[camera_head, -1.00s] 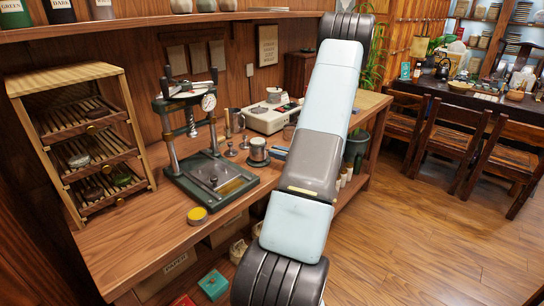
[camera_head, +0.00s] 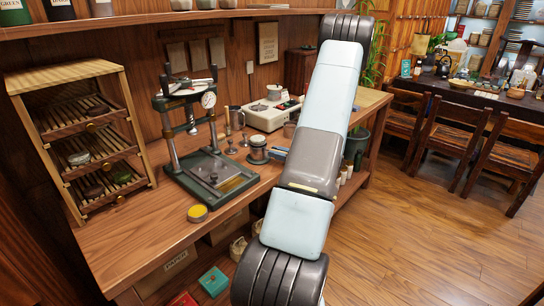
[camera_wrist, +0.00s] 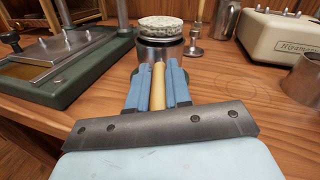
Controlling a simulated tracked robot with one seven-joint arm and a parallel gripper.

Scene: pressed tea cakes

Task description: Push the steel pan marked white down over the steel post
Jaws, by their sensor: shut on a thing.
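The steel pan (camera_wrist: 160,52) is in the wrist view, straight ahead of my gripper, with a pale speckled round top. It also shows in the head view (camera_head: 258,142), just left of my arm. My gripper's (camera_wrist: 158,85) blue fingers are shut on a pale wooden handle that runs toward the pan. In the head view my gripper (camera_head: 281,152) is mostly behind my arm. No label is readable on the pan. I cannot make out a steel post under it; the pan and fingers hide that spot.
A green press (camera_head: 206,178) stands left of the pan, and a cream machine (camera_head: 268,118) stands behind it. A small steel stand (camera_wrist: 194,47) is close at the pan's right in the wrist view. A yellow tin (camera_head: 197,213) sits at the bench's front edge.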

